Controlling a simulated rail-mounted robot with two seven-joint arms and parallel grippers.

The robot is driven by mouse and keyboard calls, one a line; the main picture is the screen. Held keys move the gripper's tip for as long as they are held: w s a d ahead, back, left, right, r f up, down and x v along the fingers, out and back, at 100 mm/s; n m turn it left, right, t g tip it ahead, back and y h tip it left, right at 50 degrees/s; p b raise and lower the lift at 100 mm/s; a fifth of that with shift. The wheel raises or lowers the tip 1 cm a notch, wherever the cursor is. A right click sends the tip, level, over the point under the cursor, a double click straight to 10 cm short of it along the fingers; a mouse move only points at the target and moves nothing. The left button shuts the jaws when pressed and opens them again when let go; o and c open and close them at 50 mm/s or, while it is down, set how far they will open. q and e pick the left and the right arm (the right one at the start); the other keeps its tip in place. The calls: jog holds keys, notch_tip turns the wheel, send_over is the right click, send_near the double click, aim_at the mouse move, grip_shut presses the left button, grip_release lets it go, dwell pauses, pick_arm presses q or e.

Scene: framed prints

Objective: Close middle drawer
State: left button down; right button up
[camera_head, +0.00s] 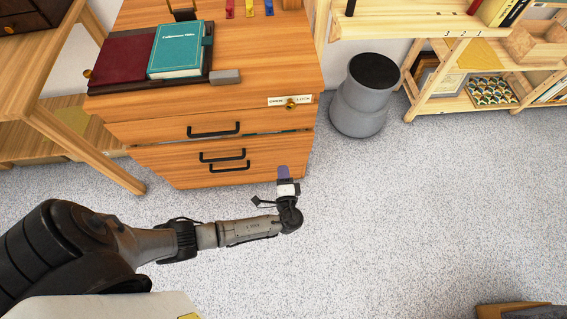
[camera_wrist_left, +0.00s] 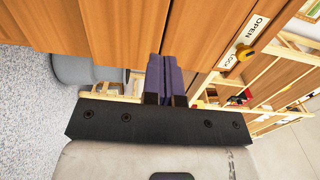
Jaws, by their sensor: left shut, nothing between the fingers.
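A wooden drawer cabinet (camera_head: 215,98) stands at the upper left in the head view, with black bar handles on its front. The middle drawer's handle (camera_head: 222,155) sits just above the bottom handle (camera_head: 229,166). A thin dark gap shows under the top drawer (camera_head: 160,130), above the middle drawer's front; how far it stands out is hard to tell. My left gripper (camera_head: 284,172) is shut and empty, with purple fingers at the lower right of the drawer fronts. In the left wrist view the fingers (camera_wrist_left: 166,80) point at the wooden fronts; contact is unclear. My right gripper is not in view.
A gold knob (camera_head: 290,105) sits on the OPEN/LOCK label. A grey bin (camera_head: 362,98) stands right of the cabinet. Wooden shelves (camera_head: 455,103) stand farther right. The speckled floor (camera_head: 420,220) is mostly clear.

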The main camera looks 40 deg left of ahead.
aim_at(279, 139)
pick_arm(q)
jog(key=b+x, duration=0.3)
jog(key=x, duration=0.6)
jog(key=shift+w+a+f+b, duration=0.15)
jog(key=shift+w+a+b, duration=0.1)
jog(key=shift+b, duration=0.1)
jog(key=shift+w+a, duration=0.35)
jog(key=shift+a, duration=0.1)
jog(key=shift+a, duration=0.15)
